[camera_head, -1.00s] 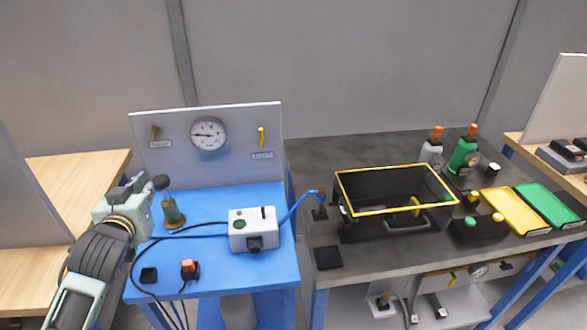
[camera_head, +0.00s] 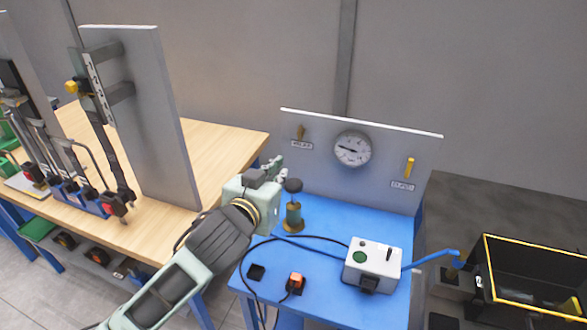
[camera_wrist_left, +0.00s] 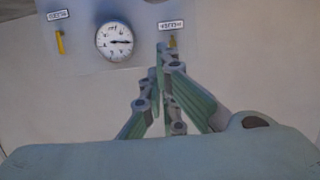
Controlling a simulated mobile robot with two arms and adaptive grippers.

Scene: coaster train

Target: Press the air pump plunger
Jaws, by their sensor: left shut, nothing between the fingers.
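The air pump (camera_head: 293,217) is a small brass cylinder standing at the back left of the blue table. Its plunger has a round black knob (camera_head: 292,186) on top, raised above the body. My left gripper (camera_head: 276,166) is shut and empty, just left of and slightly above the knob in the head view. I cannot tell whether it touches the knob. In the left wrist view the green-grey fingers (camera_wrist_left: 165,75) are together, with nothing between them; the pump does not show there. My right gripper is not in view.
A panel with a round gauge (camera_head: 352,149) and a yellow lever (camera_head: 409,167) stands behind the pump. A white box (camera_head: 372,262) with a blue hose, a black cable and an orange switch (camera_head: 296,281) share the blue table (camera_head: 325,228). A wooden bench (camera_head: 225,150) is at left.

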